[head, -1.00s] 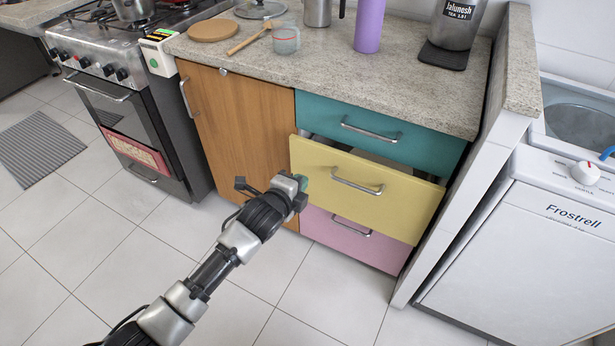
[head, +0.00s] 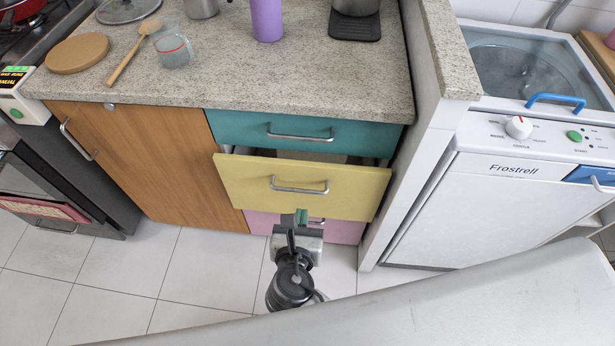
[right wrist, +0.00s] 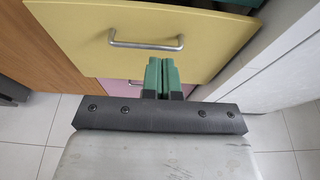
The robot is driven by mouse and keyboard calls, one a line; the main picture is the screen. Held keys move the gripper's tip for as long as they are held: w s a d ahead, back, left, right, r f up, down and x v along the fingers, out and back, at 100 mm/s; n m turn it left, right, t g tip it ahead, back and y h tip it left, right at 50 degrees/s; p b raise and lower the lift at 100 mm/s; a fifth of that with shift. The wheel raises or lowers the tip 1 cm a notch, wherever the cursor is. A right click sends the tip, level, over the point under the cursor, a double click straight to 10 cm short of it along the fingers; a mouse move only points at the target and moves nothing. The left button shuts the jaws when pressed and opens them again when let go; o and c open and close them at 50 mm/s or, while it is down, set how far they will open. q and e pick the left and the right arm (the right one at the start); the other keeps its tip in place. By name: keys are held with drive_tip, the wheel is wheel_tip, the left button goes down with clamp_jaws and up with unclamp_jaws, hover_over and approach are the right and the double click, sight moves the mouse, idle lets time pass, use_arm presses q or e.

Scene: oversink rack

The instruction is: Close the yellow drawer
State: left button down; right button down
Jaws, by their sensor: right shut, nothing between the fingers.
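The yellow drawer (head: 240,187) is pulled out of the cabinet, with a dark gap showing above its front. It has a silver bar handle (head: 300,190). My right gripper (head: 301,217) is in front of the cabinet, at the lower edge of the yellow front and below the handle. In the right wrist view, its green fingers (right wrist: 163,76) are together and empty, overlapping the bottom edge of the yellow front (right wrist: 210,60). I cannot tell whether they touch it. My left gripper is not in view.
A teal drawer (head: 235,131) is above and a pink drawer (head: 262,222) below, both less far out. A wooden door (head: 150,160) is to the left. A white partition (head: 400,170) and a white washer (head: 490,215) stand to the right. Tiled floor (head: 200,270) is clear in front.

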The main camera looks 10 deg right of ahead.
sight(310, 168)
drive_tip(key=x, duration=0.4)
drive_tip(key=b+x, duration=0.1)
drive_tip(key=x, duration=0.7)
drive_tip(key=shift+w+d+r, duration=0.15)
drive_tip(key=shift+w+r, duration=0.1)
drive_tip(key=shift+w, duration=0.15)
drive_tip(key=shift+w+d, duration=0.1)
drive_tip(key=shift+w, duration=0.25)
drive_tip(key=shift+w+r, duration=0.1)
